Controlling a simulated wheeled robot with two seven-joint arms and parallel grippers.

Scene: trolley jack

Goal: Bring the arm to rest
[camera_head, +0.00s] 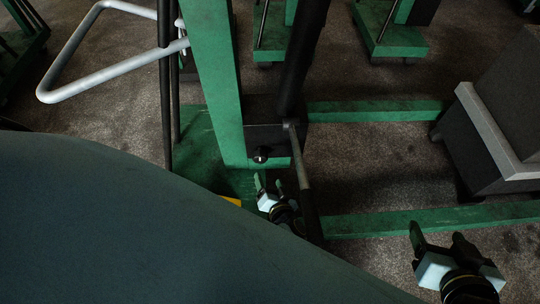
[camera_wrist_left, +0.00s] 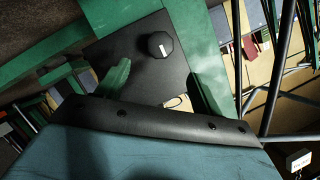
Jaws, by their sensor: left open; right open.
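The green trolley jack has an upright post (camera_head: 215,80), a dark block (camera_head: 268,135) at its foot and a round black knob (camera_head: 261,155) on that block. A grey lever (camera_head: 298,155) slants down beside it. My left gripper (camera_head: 268,184) is open and empty just below the knob, partly behind my own body. My right gripper (camera_head: 438,236) is open and empty at the lower right, near a green leg of the jack.
Green base legs (camera_head: 375,111) run right along the speckled floor (camera_head: 360,155). A dark grey box-like unit (camera_head: 490,130) stands at the right. A bent pale tube handle (camera_head: 110,70) is at the upper left. More green stands (camera_head: 390,35) are behind.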

